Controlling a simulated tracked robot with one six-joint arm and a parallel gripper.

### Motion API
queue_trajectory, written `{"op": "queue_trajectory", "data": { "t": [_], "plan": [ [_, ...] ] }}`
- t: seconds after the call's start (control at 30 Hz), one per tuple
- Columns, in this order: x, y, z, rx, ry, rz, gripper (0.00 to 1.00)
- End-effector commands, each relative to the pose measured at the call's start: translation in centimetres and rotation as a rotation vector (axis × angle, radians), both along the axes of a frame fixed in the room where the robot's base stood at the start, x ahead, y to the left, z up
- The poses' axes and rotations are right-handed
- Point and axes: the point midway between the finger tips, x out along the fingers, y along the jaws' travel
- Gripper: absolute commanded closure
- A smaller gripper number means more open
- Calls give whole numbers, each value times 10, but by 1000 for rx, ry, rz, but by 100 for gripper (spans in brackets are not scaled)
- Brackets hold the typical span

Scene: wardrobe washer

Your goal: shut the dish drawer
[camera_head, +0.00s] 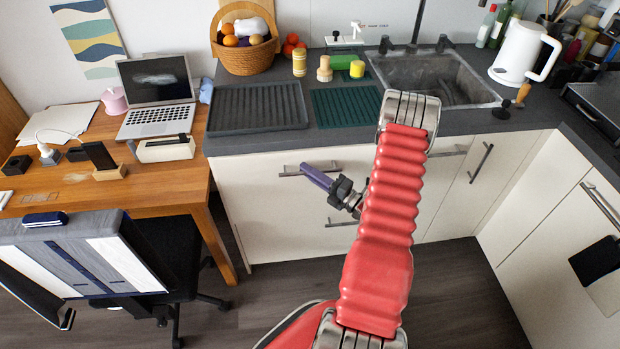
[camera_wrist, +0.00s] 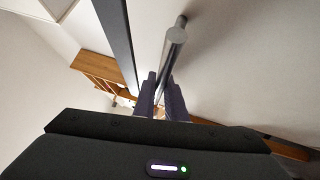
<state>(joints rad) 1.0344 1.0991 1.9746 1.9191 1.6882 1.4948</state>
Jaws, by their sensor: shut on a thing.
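The pale drawer front (camera_head: 255,190), which I take to be the dish drawer, is under the dark worktop, left of the sink. Its upper metal bar handle (camera_head: 290,174) is partly hidden by my gripper (camera_head: 308,172). My gripper's purple fingers are at this handle. In the wrist view, the handle bar (camera_wrist: 172,52) runs down to the purple fingers (camera_wrist: 160,98), which are shut on it. The drawer's inside does not show, and I cannot tell how far it stands out.
Another handle (camera_head: 342,224) is lower on the cabinet front. Right of my arm is a cupboard handle (camera_head: 480,163). A wooden desk (camera_head: 165,185) and a chair (camera_head: 180,245) stand at left. Dark floor (camera_head: 445,290) is clear in front of the cabinets.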

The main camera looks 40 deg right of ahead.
Motion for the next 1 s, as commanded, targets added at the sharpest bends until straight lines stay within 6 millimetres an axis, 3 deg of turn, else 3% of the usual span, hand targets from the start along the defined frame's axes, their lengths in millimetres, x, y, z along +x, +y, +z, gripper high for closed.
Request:
{"op": "queue_trajectory", "data": {
  "t": [0.17,0.3,0.33,0.4,0.67,0.87,1.0],
  "plan": [
    [19,-13,-4,1,8,-3,100],
    [17,-12,-4,3,9,-4,100],
    [17,-12,-4,3,10,-4,88],
    [17,-12,-4,3,9,-4,83],
    [16,-12,-2,1,5,-2,82],
    [7,-15,-3,1,4,-3,82],
    [-9,-18,-6,3,5,-5,82]
  ]
}}
